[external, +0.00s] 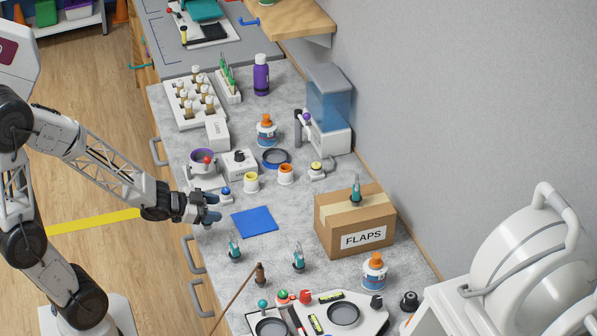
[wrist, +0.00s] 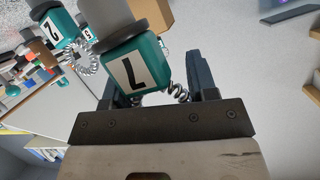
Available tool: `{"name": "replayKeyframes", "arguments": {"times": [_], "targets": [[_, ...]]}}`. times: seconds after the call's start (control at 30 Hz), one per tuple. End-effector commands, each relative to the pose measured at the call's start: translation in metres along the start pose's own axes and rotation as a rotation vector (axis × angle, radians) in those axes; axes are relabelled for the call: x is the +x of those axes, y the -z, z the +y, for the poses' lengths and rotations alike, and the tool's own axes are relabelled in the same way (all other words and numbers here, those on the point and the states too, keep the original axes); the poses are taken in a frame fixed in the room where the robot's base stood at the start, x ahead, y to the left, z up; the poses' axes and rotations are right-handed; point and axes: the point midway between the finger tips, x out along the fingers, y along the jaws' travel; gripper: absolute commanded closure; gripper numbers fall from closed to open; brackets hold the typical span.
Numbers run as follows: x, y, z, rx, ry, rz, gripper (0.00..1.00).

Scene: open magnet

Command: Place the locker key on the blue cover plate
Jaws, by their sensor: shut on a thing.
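The blue cover plate (external: 254,222) lies flat and bare on the grey worktop. My gripper (external: 211,207) is just left of it, near the worktop's left edge. In the wrist view my gripper (wrist: 155,85) is shut on a locker key (wrist: 135,68) with a teal tag, a dark mark like a 7 or L, and a metal coil. The jaws hide its lower part. Other teal-tagged pieces stand on the worktop, one below the plate at left (external: 234,249) and one at right (external: 298,258). Another (external: 355,190) is on the cardboard box.
The cardboard box (external: 355,228) marked FLAPS stands right of the plate. A blue-capped knob (external: 226,194), yellow cup (external: 251,182) and orange cup (external: 286,174) sit behind it. A brown stick-like tool (external: 260,275) is in front. The worktop directly around the plate is clear.

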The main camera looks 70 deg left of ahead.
Motion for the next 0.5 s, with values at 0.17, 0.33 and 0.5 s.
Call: {"name": "replayKeyframes", "arguments": {"times": [0.17, 0.33, 0.5], "targets": [[-0.0004, -0.0002, 0.0003, 0.0, 0.0, 0.0, 0.82], [0.0, -0.0001, 0.0001, 0.0, 0.0, 0.0, 0.82], [0.0053, 0.0006, -0.002, 0.0, -0.001, -0.001, 0.82]]}}
